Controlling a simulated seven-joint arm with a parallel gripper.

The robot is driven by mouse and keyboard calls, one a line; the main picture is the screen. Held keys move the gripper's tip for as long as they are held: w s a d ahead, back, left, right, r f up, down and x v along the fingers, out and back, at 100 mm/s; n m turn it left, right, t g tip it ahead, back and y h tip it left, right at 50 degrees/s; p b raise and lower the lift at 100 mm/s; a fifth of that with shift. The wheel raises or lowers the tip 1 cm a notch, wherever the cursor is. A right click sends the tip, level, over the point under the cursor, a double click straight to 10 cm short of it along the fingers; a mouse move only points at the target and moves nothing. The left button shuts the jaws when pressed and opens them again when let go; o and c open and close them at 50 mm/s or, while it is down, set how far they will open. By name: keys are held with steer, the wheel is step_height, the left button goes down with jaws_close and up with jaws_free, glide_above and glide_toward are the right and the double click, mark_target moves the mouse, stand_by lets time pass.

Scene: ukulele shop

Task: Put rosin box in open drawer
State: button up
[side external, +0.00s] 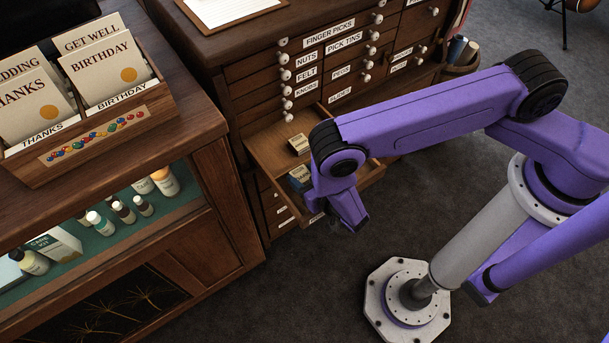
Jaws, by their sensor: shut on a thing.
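An open drawer (267,146) sticks out from the wooden cabinet, its inside partly hidden by my arm. A small blue box (299,176), which I take for the rosin box, shows at the left of my gripper (318,197), over the drawer. My gripper is shut on it, though the fingertips are mostly hidden behind my purple wrist. I cannot tell whether the box touches the drawer floor. Another small box (299,144), dark with a pale top, lies farther back in the drawer.
The cabinet has several labelled shut drawers (306,75) with white knobs above the open one. A glass-fronted counter with a card rack (95,130) stands at the left. The grey floor (265,300) in front is clear.

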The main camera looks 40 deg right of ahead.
steer(key=shift+f, duration=0.1)
steer(key=o, duration=1)
